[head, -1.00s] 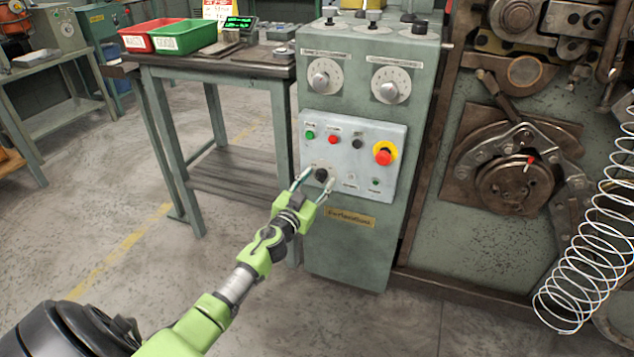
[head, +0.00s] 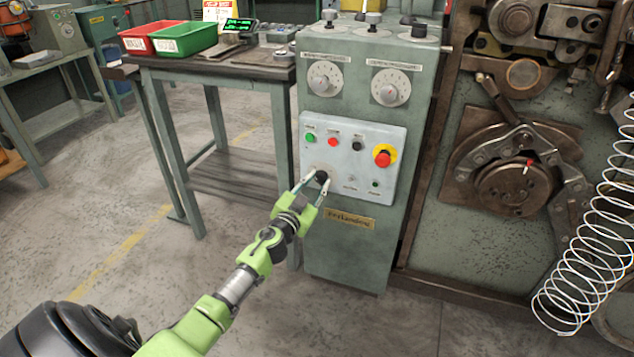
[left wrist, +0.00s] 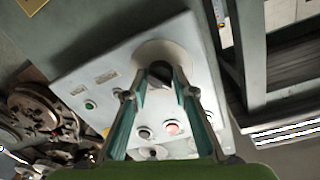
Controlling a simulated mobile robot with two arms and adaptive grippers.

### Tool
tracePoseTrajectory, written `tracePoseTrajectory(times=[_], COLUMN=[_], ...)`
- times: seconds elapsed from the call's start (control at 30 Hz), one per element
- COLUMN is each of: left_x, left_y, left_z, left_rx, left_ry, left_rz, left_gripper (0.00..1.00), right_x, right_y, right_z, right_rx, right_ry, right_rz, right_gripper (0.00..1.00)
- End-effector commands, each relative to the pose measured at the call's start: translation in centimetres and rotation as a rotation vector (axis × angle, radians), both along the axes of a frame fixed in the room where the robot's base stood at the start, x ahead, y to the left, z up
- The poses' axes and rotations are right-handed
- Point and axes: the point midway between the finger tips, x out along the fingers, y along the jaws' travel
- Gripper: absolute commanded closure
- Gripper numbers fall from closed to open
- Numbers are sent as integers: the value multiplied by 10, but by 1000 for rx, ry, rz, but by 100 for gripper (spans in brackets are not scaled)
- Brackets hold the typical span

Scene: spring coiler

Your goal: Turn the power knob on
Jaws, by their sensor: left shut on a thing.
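The black power knob (head: 321,176) sits at the lower left of the light grey control panel (head: 350,130) on the green cabinet. In the left wrist view the knob (left wrist: 160,72) shows on its round pale plate, between the two fingertips. My left gripper (head: 314,182) is shut on the knob, one finger on each side. The fingers also show in the left wrist view (left wrist: 162,84). They hide part of the knob, and I cannot read its setting. My right gripper is not in view.
The panel also carries a green button (head: 310,138), a red button (head: 333,142), a black button (head: 357,146) and a red emergency stop (head: 383,158) on yellow. Two dials are above. A large wire coil (head: 590,240) stands at the right. The floor at left is clear.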

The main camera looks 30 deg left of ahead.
Motion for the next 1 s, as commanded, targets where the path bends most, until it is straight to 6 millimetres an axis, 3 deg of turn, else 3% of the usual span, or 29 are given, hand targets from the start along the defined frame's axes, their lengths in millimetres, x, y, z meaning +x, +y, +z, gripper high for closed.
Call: tracePoseTrajectory(times=[0.67,1.0], left_x=[0,0], left_y=[-1,-1], left_z=[2,2], left_rx=[614,929], left_ry=[147,224], left_rz=[-1,-1], left_gripper=[96,96], right_x=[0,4], right_y=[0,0], right_z=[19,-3], right_rx=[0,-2], right_ry=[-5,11], right_rz=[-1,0], right_gripper=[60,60])
